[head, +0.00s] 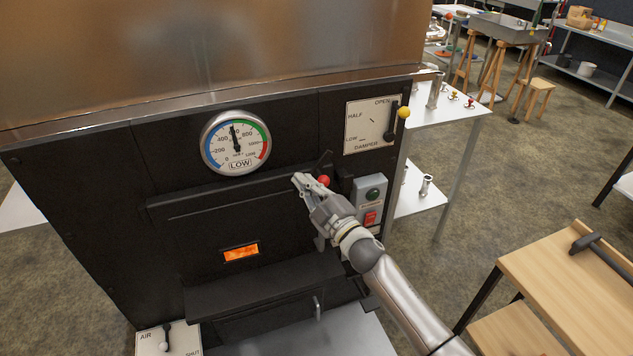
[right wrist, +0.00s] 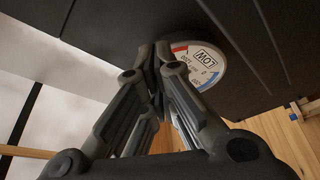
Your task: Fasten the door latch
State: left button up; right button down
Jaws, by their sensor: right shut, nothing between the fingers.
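The black firebox door (head: 200,235) of the evaporator is in the middle of the head view, with a small glowing orange window. At its right side is a dark latch (head: 326,161) with a red knob (head: 324,180); its slanted upper end shows above my gripper. My right gripper (head: 300,180) is shut and empty, in front of the door's upper right, beside the red knob in the picture. I cannot tell whether it touches the latch, and the arm hides part of the latch area. In the right wrist view the fingertips (right wrist: 157,62) are together. My left gripper is not in view.
A round gauge (head: 236,143) sits above the door. A wooden table (head: 545,285) with a hammer stands at the lower right.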

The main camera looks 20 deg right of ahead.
jog(key=d+f, duration=0.1)
jog(key=w+d+f, duration=0.1)
jog(key=d, duration=0.1)
jog(key=shift+w, duration=0.1)
jog(key=shift+f, duration=0.1)
dwell(0.4)
jog(key=shift+d+m, duration=0.2)
jog(key=shift+m, duration=0.3)
